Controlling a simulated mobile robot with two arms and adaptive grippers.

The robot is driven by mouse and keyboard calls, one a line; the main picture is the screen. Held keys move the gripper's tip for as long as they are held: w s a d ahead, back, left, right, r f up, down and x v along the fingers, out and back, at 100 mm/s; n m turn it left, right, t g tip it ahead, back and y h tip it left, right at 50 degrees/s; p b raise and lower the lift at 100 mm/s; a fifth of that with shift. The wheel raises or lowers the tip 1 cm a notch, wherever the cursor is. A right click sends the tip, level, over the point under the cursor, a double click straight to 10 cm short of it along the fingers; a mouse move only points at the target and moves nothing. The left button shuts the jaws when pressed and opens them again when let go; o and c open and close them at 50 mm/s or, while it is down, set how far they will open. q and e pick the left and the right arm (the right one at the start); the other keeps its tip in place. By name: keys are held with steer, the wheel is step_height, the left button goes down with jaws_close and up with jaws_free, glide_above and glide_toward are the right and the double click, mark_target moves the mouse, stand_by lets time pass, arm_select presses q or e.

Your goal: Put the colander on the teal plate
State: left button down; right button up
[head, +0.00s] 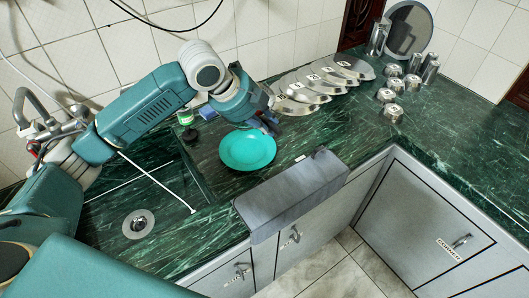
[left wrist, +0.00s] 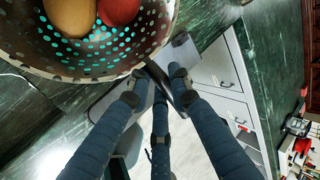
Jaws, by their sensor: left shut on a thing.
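The colander (left wrist: 75,62) fills the upper left of the left wrist view, a brownish, shiny bowl with many round holes. A yellow fruit (left wrist: 70,15) and a red fruit (left wrist: 118,10) lie in it. Teal shows through its holes. The teal plate (head: 247,152) lies on the green counter in the head view, where I cannot make out the colander. My left gripper (head: 268,124) is at the plate's upper right edge in the head view. In the left wrist view its fingers (left wrist: 158,78) are closed at the colander's rim. My right gripper is not in view.
A sink (head: 110,215) lies left of the plate. A grey block-like piece (head: 290,192) sits at the counter's front edge. Several labelled silver dishes (head: 310,85) lie at the back, with metal cups (head: 393,112) to the right. The right counter is mostly clear.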

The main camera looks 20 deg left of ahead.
arm_select(q)
step_height(320, 180, down, 14)
steer(key=shift+w+r+p, duration=0.1)
steer(key=shift+p, duration=0.85)
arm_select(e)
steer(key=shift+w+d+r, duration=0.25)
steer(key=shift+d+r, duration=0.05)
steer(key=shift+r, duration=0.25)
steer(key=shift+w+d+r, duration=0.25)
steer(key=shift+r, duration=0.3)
arm_select(q)
steer(key=c, duration=1.6)
jaws_free()
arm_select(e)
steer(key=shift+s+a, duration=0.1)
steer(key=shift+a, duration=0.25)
